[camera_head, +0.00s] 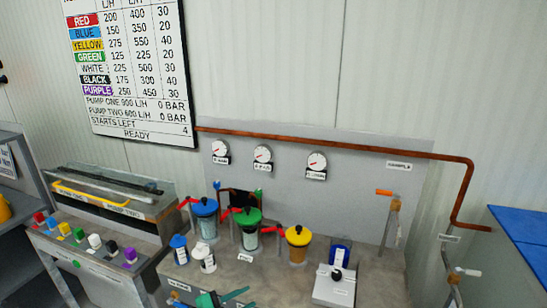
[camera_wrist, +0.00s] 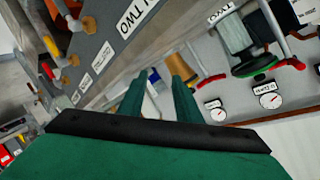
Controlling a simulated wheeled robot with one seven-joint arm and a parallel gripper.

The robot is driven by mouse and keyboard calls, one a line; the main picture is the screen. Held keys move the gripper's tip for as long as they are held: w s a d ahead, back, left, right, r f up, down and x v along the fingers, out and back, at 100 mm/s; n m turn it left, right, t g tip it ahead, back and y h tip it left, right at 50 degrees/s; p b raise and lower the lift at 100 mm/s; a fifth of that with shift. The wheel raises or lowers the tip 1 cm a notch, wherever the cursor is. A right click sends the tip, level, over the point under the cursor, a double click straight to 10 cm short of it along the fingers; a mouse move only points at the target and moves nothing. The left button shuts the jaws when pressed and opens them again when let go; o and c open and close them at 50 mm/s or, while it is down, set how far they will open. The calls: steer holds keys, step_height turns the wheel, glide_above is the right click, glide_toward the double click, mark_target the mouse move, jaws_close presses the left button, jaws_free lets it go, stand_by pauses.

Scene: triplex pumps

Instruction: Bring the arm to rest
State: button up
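My gripper (camera_wrist: 158,92) shows in the wrist view with its two green fingers apart and nothing between them. In the head view, green parts that look like my gripper (camera_head: 222,298) show at the bottom edge, in front of the bench with the filters. Most of my arm is out of the picture there. In the wrist view the fingers point toward the grey panel with gauges, which appears upside down.
The bench carries blue (camera_head: 204,207), green (camera_head: 248,216) and yellow-topped (camera_head: 298,236) filters, two bottles and a white box (camera_head: 335,284). Behind are gauges (camera_head: 262,155) and a copper pipe (camera_head: 330,143). A console with coloured knobs (camera_head: 95,241) stands left, a blue-topped surface (camera_head: 525,235) right.

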steer(key=s+d+f+n+t+y, duration=0.1)
steer(key=s+d+f+n+y, duration=0.4)
steer(key=s+f, duration=0.55)
steer(key=s+d+f+n+y, duration=0.1)
steer(key=s+f+n+y, duration=0.2)
steer(key=s+f+n, duration=0.7)
steer(key=s+r+t+y, duration=0.1)
steer(key=s+r, duration=0.2)
steer(key=s, duration=0.5)
steer(key=s+r+y, duration=0.1)
steer(key=s+r, duration=0.3)
steer(key=s, duration=0.5)
steer(key=s+d+r+n+t, duration=0.2)
steer(key=s+d+r+t, duration=0.1)
steer(key=s+r, duration=0.6)
step_height(320, 180, up, 5)
steer(key=shift+s+d+f, duration=0.15)
steer(key=shift+s, duration=0.25)
